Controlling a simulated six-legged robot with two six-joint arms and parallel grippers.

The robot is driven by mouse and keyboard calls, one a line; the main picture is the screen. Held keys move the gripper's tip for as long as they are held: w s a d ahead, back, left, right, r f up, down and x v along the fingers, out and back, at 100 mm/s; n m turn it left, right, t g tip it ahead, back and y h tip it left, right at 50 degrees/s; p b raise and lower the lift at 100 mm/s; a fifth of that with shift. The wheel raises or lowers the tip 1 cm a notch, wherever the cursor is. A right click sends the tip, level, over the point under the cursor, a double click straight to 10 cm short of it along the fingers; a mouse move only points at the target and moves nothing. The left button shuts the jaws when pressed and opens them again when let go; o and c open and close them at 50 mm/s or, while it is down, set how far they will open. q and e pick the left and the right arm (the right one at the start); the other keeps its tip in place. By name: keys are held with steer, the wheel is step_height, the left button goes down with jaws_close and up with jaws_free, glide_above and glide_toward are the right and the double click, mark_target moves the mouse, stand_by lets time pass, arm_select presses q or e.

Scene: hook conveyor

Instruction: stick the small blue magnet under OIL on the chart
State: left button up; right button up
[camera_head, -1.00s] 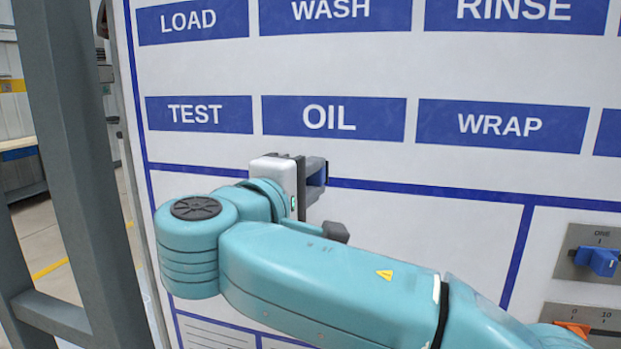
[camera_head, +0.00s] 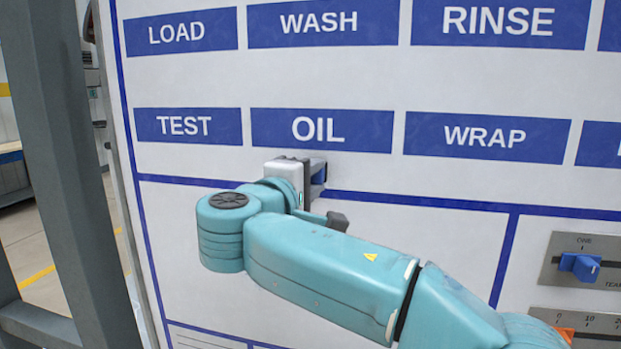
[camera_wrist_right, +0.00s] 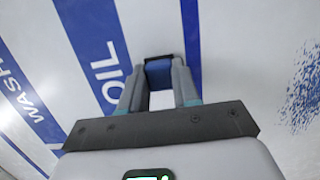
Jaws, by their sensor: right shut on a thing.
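The white chart has a blue OIL label (camera_head: 322,130) in its second row, between TEST and WRAP. The label also shows in the right wrist view (camera_wrist_right: 106,75). My right gripper (camera_head: 316,178) is just below the OIL label, close to the chart's surface. In the right wrist view its two fingers (camera_wrist_right: 159,84) are shut on the small blue magnet (camera_wrist_right: 158,70), which sits between the fingertips in front of the white area beside OIL. I cannot tell whether the magnet touches the chart. My left gripper is not in view.
A blue line (camera_head: 420,201) runs across the chart below the second row. A blue switch (camera_head: 580,266) on a grey plate is at the right. A grey post (camera_head: 62,150) stands at the left.

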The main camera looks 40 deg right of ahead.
steer(key=shift+s, duration=0.1)
steer(key=shift+w, duration=0.2)
steer(key=shift+s+d, duration=0.1)
steer(key=shift+w+d, duration=0.1)
steer(key=shift+w, duration=0.15)
steer(key=shift+s, duration=0.1)
stand_by(0.3)
steer(key=o, duration=1)
